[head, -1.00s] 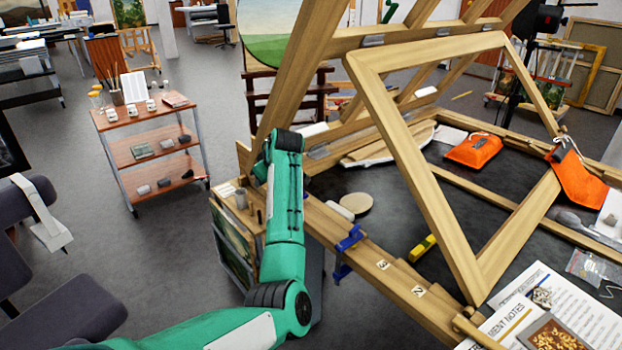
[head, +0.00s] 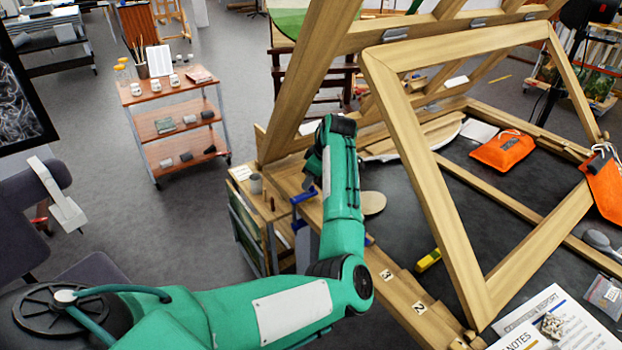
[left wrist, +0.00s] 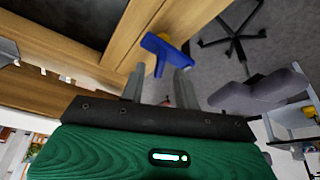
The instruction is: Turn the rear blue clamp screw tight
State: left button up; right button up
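The rear blue clamp (head: 302,197) sits on the wooden easel's left rail, just left of my green left arm, which partly covers it. A second blue clamp nearer me is almost wholly hidden behind my forearm; only a sliver (head: 369,240) shows. In the left wrist view my left gripper (left wrist: 160,76) has its two grey fingers apart and empty. A blue clamp (left wrist: 163,50) on the wooden rail lies just beyond the fingertips; I cannot tell whether they touch. In the head view the fingers are hidden. My right gripper is in no view.
The wooden frame (head: 493,290) leans over the dark table on the right. A yellow tool (head: 428,260), an orange pouch (head: 502,150) and papers (head: 560,318) lie there. A trolley (head: 170,124) stands at the back left. Grey floor lies open between trolley and easel.

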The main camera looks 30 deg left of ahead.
pick_arm(q)
jog(key=shift+w+a+f, duration=0.1)
jog(key=shift+a+f, duration=0.05)
jog(key=shift+f, duration=0.3)
jog(key=shift+a+f, duration=0.15)
jog(key=shift+f, duration=0.15)
grip_shut()
